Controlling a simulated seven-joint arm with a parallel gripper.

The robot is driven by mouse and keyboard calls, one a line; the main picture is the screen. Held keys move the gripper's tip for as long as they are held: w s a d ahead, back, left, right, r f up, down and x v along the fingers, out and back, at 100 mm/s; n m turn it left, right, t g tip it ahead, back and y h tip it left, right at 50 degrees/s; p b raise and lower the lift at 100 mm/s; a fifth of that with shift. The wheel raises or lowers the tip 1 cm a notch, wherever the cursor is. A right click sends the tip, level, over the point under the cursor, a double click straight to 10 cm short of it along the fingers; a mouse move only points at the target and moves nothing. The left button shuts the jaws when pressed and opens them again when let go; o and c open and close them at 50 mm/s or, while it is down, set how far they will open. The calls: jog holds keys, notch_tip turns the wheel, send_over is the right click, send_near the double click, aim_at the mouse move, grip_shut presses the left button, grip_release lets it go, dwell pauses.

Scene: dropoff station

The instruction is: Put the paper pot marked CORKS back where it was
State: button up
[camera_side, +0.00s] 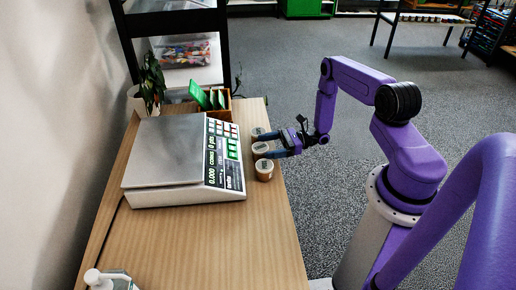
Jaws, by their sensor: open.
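Several small brown paper pots stand in a row on the wooden table, right of the scale. The nearest pot (264,170) stands clear of my gripper. The middle pot (259,149) is beside my gripper's fingertips. The far pot (257,133) is partly hidden behind my gripper. The lids carry marks too small to read, so I cannot tell which one is CORKS. My gripper (268,146) is open, low over the table's right edge, its fingers pointing left at the pots. I cannot tell whether a pot is between the fingers.
A counting scale (170,155) with an empty steel plate fills the table's middle. Behind it are a wooden box with green cards (208,97) and a potted plant (150,85). A bottle (105,280) stands at the near left. The table's near part (215,245) is clear.

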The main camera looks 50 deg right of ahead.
jog(key=v, duration=0.6)
jog(key=s+a+r+n+g+h, duration=0.2)
jog(key=s+a+r+n+g, duration=0.1)
jog(key=a+r+n+g, duration=0.55)
jog(key=s+a+r+n+g+h, duration=0.2)
jog(key=s+a+r+n+g, duration=0.2)
jog(key=a+r+n+g, duration=0.5)
jog(key=s+a+r+n+t+h, duration=0.1)
jog(key=s+r+n+t+h, duration=0.2)
jog(key=s+r+n+h, duration=0.2)
jog(key=s+a+r+n+t+h, duration=0.2)
jog(key=s+r+n, duration=0.4)
jog(key=s+n, duration=0.5)
jog(key=n+t+h, duration=0.1)
jog(key=n+h, duration=0.1)
jog(key=n, duration=0.2)
jog(key=shift+s+a+n+t+h, duration=0.25)
jog(key=shift+s+n+t+h, duration=0.05)
jog(key=shift+n+t+h, duration=0.1)
